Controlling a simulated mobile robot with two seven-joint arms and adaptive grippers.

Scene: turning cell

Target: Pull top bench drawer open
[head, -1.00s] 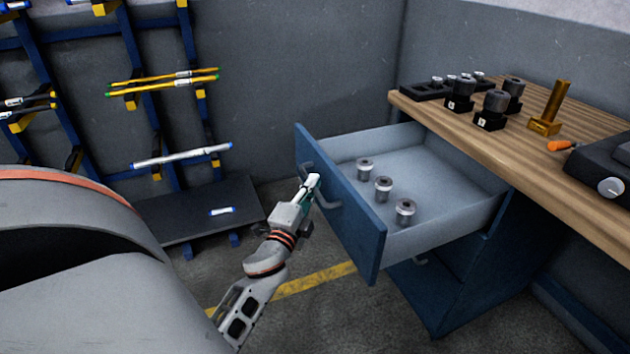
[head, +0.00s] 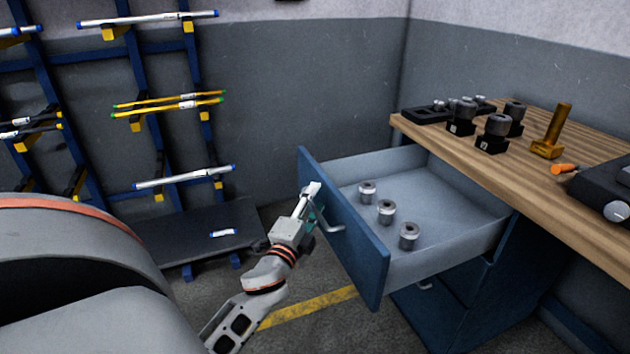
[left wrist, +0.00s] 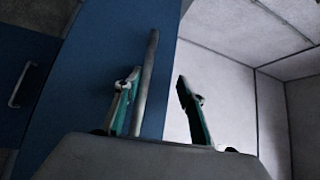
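The top bench drawer (head: 345,232) has a blue front and a light grey inside, and it stands pulled well out from the bench. Its grey bar handle (head: 336,228) is on the front, and the bar also shows in the left wrist view (left wrist: 148,75). My left gripper (head: 313,188) is at the upper end of the handle, in front of the drawer. In the left wrist view its fingers (left wrist: 160,105) are apart, with the bar between them in the picture, closer to the left finger. I cannot tell whether they touch it. My right gripper is not in view.
Several metal cups (head: 386,211) stand in the drawer. The wooden bench top (head: 480,150) carries black holders, a brass-coloured piece (head: 551,131) and an orange-handled tool (head: 563,169). A lower drawer is shut. A blue rack (head: 140,85) with rods stands at the left.

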